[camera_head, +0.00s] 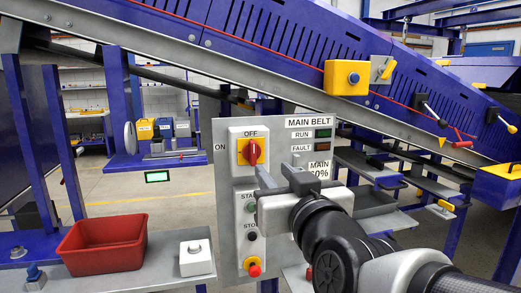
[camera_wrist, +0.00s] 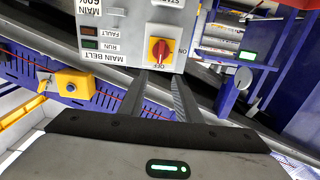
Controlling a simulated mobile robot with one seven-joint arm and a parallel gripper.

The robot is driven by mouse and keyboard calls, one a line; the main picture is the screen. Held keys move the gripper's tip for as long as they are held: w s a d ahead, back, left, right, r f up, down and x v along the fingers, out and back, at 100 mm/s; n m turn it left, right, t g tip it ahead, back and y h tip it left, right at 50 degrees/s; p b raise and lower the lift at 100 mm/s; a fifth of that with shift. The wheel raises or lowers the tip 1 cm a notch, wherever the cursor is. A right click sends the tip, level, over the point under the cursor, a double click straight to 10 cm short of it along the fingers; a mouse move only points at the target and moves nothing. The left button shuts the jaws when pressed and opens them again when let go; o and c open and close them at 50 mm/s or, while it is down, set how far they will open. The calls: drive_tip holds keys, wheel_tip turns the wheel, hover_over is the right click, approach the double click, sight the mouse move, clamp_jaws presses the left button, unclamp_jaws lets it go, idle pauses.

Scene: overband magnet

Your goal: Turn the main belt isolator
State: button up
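The main belt isolator (camera_head: 251,152) is a red rotary handle on a yellow plate in a light grey box on the MAIN BELT panel (camera_head: 227,215). OFF is printed above it and ON to its left. The handle stands roughly upright, in line with OFF. The isolator also shows in the upside-down wrist view (camera_wrist: 159,50). My gripper (camera_head: 277,172) is in front of the panel, a little right of and below the isolator in the head view. In the wrist view its two fingers (camera_wrist: 161,76) are spread and empty, pointing towards the isolator, apart from the handle.
Below the isolator are START and STOP buttons and a red-and-yellow button (camera_head: 254,267). RUN and FAULT lamps (camera_head: 322,133) are to its right. A red bin (camera_head: 102,246) and a white box (camera_head: 195,258) stand at left. The blue conveyor (camera_head: 280,40) slopes across above.

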sight(254, 148)
drive_tip(key=p+x, duration=0.3)
drive_tip(key=x, duration=1.2)
clamp_jaws()
